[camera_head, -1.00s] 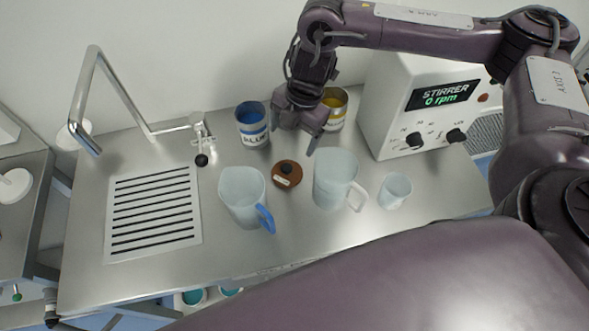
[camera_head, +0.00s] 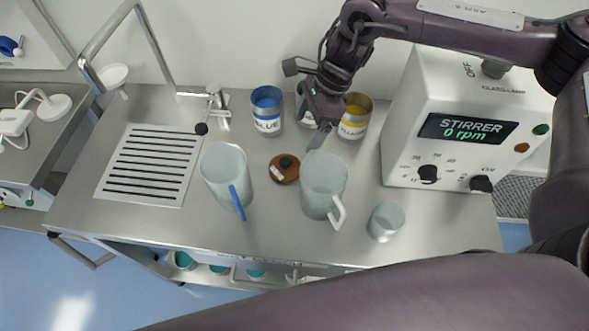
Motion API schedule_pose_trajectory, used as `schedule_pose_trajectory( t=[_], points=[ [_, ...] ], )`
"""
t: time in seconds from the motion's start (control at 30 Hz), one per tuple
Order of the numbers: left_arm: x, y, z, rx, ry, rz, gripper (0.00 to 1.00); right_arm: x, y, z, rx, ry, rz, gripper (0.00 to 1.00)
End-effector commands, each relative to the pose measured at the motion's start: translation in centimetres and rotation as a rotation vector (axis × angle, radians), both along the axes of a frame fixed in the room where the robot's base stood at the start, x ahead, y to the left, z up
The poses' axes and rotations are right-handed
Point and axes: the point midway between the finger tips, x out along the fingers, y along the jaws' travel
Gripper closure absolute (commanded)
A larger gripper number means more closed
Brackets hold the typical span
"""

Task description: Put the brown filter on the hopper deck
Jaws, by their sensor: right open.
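The brown filter (camera_head: 285,168) is a round brown disc with a dark knob and a small pale label. It lies flat on the steel bench between the blue-handled jug and the clear jug. My right gripper (camera_head: 314,125) is open above the bench, beyond and slightly right of the filter, in front of the tins. It is apart from the filter and holds nothing that I can see. One finger shows clearly; the other is hard to make out against the tins. I cannot make out a hopper deck in this view. My left gripper is not in view.
A blue-handled jug (camera_head: 226,178), a clear jug (camera_head: 323,186) and a small beaker (camera_head: 386,221) stand close by. A blue tin (camera_head: 267,111) and a yellow tin (camera_head: 355,117) stand behind. The stirrer box (camera_head: 457,125) is right; a drain grille (camera_head: 147,167) is left.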

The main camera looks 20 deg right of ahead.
Motion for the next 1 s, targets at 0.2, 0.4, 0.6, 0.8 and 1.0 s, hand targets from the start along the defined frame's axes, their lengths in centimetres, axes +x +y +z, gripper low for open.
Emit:
schedule_pose_trajectory(
  t=[0.2,0.4,0.6,0.8,1.0],
  points=[
    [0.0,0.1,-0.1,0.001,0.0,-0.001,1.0,0.1,0.3,-0.1,0.019,-0.058,0.16,0.17],
    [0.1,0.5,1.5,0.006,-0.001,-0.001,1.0,-0.1,1.5,-2.4,0.018,-0.058,0.172,0.17],
    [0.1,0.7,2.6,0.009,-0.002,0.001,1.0,-0.2,2.7,-5.3,0.019,-0.06,0.17,0.17],
    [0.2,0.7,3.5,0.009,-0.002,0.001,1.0,-0.2,3.4,-6.5,0.019,-0.062,0.169,0.17],
    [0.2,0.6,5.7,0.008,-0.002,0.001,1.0,-0.5,5.1,-8.9,0.018,-0.059,0.17,0.17]
  ],
)
